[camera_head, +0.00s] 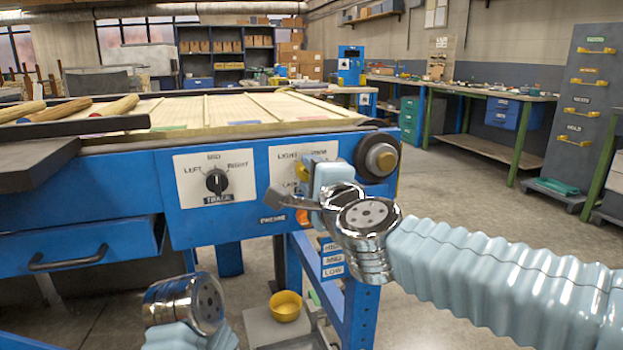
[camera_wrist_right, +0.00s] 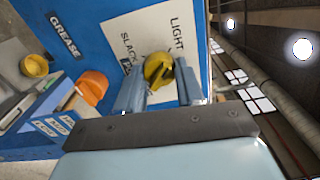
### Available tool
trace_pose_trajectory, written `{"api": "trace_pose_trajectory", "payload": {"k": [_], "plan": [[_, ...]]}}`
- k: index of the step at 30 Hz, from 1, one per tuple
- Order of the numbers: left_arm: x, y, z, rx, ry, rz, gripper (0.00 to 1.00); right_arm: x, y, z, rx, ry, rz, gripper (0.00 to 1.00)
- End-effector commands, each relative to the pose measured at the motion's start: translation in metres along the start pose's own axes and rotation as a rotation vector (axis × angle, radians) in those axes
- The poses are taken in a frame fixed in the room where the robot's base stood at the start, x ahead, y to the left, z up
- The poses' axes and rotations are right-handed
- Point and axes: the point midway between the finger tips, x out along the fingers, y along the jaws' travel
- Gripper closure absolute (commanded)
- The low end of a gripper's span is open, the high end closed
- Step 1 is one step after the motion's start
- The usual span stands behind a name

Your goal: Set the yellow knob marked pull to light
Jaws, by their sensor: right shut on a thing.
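The yellow knob (camera_wrist_right: 158,68) sits on a white plate (camera_wrist_right: 120,30) in the right wrist view, where LIGHT and SLACK can be read; the pull label is partly hidden. In the head view a little of the knob (camera_head: 302,172) shows beside my gripper, and the plate reads LIGHT at the upper left. My right gripper (camera_wrist_right: 160,76) has its two fingers on either side of the knob and is shut on it. I cannot tell exactly which mark the knob points to. Of my left arm, only a chrome joint shows at the lower left; its gripper is out of view.
An orange part (camera_wrist_right: 93,86) is below, near the GREASE label. A yellow bowl (camera_head: 285,305) stands low. The floor at right is open.

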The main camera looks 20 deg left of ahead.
Motion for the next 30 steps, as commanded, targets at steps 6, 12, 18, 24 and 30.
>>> {"api": "trace_pose_trajectory", "payload": {"k": [6, 12, 18, 24, 30], "plan": [[0.0012, -0.001, -0.0002, -0.001, 0.001, -0.001, 0.57, 0.0004, 0.0016, -0.0005, 0.029, 0.001, 0.003, 0.93], [0.0011, -0.001, -0.0003, -0.001, 0.001, -0.001, 0.57, 0.0004, 0.0016, -0.0005, 0.032, 0.001, 0.003, 0.93], [0.0012, -0.0009, -0.0002, -0.001, 0.001, -0.001, 0.57, 0.0004, 0.0017, -0.0005, 0.031, 0.001, 0.003, 0.58], [0.0011, -0.0009, -0.0002, -0.001, 0.001, -0.001, 0.57, 0.0003, 0.0011, -0.0004, 0.03, 0.0, 0.002, 0.37], [0.0012, -0.0009, -0.0002, -0.001, 0.001, -0.001, 0.57, -0.0002, 0.0005, -0.0002, 0.03, 0.0, 0.001, 0.37]]}}
